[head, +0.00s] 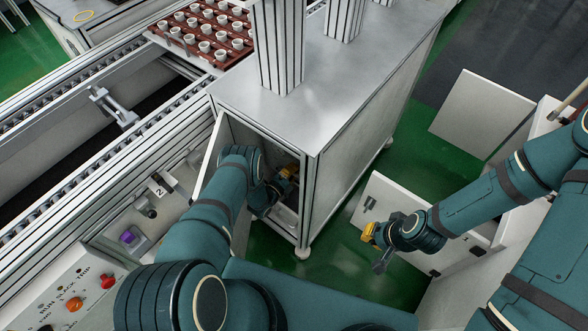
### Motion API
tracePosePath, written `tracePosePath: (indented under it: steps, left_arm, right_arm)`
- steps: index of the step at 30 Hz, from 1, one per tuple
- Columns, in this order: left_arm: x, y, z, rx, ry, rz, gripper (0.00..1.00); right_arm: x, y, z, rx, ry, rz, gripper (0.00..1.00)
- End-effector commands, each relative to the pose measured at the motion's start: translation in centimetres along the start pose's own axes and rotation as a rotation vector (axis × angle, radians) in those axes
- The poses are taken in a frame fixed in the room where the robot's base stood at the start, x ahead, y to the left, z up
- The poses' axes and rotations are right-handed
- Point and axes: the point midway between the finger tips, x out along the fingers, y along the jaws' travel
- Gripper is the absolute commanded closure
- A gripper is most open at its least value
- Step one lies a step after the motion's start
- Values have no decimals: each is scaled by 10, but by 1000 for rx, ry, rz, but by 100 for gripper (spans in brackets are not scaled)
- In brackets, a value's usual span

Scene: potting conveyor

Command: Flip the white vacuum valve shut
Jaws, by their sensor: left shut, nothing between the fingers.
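My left gripper (289,171) is inside the open front of the silver-topped cabinet (345,80). Its yellow fingers are shut with nothing between them, near the cabinet's right inner side. I cannot make out the white vacuum valve; the cabinet's interior is dark and largely covered by my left arm and gripper. My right gripper (369,233), also with yellow fingers, is outside the cabinet to the right, in front of a white panel (385,195). Whether its fingers are open or shut is too small to tell.
The cabinet's door (209,160) stands open on the left of my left arm. A conveyor (150,125) runs along the left, with a brown tray (171,42) of white cups at its far end. A control panel (62,290) with buttons is at lower left. Green floor is free between cabinet and white panel.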

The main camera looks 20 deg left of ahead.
Motion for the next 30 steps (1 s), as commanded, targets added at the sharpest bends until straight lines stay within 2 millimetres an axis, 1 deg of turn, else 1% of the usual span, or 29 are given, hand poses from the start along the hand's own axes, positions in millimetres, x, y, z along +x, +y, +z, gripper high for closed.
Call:
tracePosePath:
  steps: [4, 5, 6, 8, 9, 17, 20, 23, 30]
  left_arm:
    - [-1, 1, -1, -1, 0, 3, 100]
    - [-1, 1, -1, -1, 0, 3, 98]
    - [-1, 1, -1, -1, 0, 3, 84]
    - [-1, 1, 0, 0, 0, 3, 63]
    - [-1, 1, 0, 0, 0, 3, 55]
    - [-1, 1, 0, 1, 0, 2, 55]
    - [-5, 1, 0, 0, 0, 3, 55]
    - [-17, 1, 0, -1, 0, 4, 55]
    - [-55, 1, 0, -1, -1, 5, 55]
  right_arm:
    - [0, 0, 0, 0, 0, 0, 100]
    - [0, 0, 0, 0, 0, 0, 100]
    - [0, 0, 0, 0, 0, 0, 100]
    - [0, 0, 0, 0, 0, 0, 100]
    - [0, 0, 0, 0, 0, 0, 100]
    - [0, 0, 0, 0, 0, 0, 100]
    - [0, 0, 0, 0, 0, 0, 100]
    - [0, 0, 0, 0, 0, 0, 100]
    - [0, 0, 0, 0, 0, 0, 100]
